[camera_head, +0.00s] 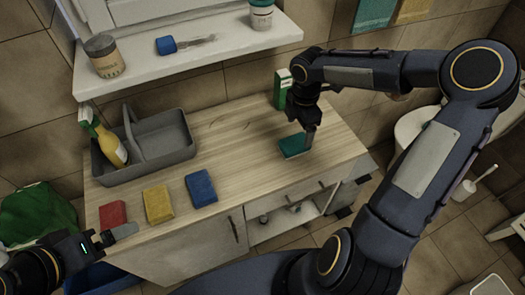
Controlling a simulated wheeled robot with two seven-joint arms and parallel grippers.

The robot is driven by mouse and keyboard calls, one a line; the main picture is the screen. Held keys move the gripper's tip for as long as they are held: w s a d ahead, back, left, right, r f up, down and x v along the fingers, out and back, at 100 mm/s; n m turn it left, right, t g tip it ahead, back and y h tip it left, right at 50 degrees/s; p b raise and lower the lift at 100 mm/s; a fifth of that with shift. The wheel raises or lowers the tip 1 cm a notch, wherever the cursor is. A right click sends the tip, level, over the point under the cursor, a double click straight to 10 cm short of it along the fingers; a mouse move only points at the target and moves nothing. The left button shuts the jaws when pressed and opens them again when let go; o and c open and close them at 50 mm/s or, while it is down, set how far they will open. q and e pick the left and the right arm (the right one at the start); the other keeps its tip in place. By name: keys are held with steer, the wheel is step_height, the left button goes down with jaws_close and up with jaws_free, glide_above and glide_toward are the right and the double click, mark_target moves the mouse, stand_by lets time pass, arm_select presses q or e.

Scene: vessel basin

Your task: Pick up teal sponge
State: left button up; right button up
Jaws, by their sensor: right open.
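The teal sponge (291,146) lies flat on the wooden counter, towards its right end. My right gripper (310,135) points down over the right end of the sponge. Its fingers are open and hide part of that end; I cannot tell whether they touch it. My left gripper (122,232) is at the lower left, in front of the counter's left front edge and away from the sponge. I cannot make out its finger gap.
Red (113,215), yellow (158,204) and blue (201,188) sponges lie along the front left of the counter (240,150). A grey caddy (165,150) with a yellow spray bottle (110,146) stands behind them. A green box (283,88) stands behind my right gripper. A shelf (210,45) overhangs the back.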

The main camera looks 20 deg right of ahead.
mark_target(295, 142)
steer(key=shift+w+a+f, duration=0.15)
steer(key=shift+a+f, duration=0.15)
steer(key=shift+a, duration=0.05)
steer(key=shift+f, duration=0.35)
steer(key=f, duration=0.4)
steer(key=f+p, duration=0.1)
steer(key=f, duration=0.2)
steer(key=shift+w+d, duration=0.25)
steer(key=shift+c, duration=0.4)
steer(key=c, duration=1)
